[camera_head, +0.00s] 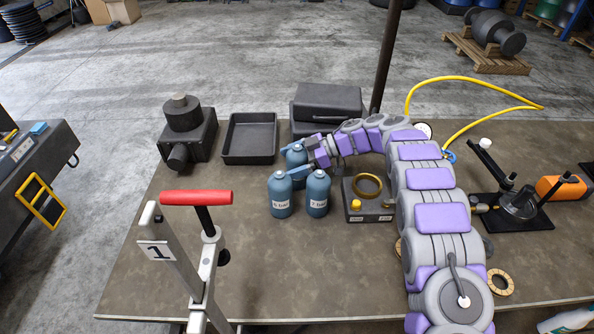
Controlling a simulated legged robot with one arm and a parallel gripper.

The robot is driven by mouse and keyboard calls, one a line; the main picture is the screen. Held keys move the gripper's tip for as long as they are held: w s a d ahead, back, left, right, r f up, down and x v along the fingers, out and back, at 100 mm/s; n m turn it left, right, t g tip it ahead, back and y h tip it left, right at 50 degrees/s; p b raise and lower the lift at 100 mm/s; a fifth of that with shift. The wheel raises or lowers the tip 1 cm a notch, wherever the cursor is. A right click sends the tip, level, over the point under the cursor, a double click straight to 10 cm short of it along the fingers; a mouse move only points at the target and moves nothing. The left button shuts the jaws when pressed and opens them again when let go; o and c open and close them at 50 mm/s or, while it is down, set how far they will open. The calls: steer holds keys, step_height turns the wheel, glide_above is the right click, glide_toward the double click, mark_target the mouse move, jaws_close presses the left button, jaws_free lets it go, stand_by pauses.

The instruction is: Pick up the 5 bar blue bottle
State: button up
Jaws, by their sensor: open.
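Three blue bottles stand upright on the table (240,255). The front left bottle (280,194) has a label that seems to read 6 bar, and the front right bottle (317,193) one that seems to read 7 bar. The third bottle (295,155) stands just behind them; its label is hidden, so I cannot read whether it is the 5 bar one. My gripper (296,157) reaches in from the right at this rear bottle, with its open fingers around or beside it. I cannot tell whether they touch it.
A black tray (224,158) and a dark pump-like part (188,130) stand to the left. A black case (328,102) is behind the bottles. A box with a brass ring (367,205) is right of them, near my arm. A red-handled stand (196,197) rises in front left.

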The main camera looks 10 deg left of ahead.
steer(key=shift+d, duration=0.1)
steer(key=c, duration=1.7)
steer(key=shift+r, duration=0.1)
steer(key=shift+c, duration=0.5)
steer(key=shift+r, duration=0.1)
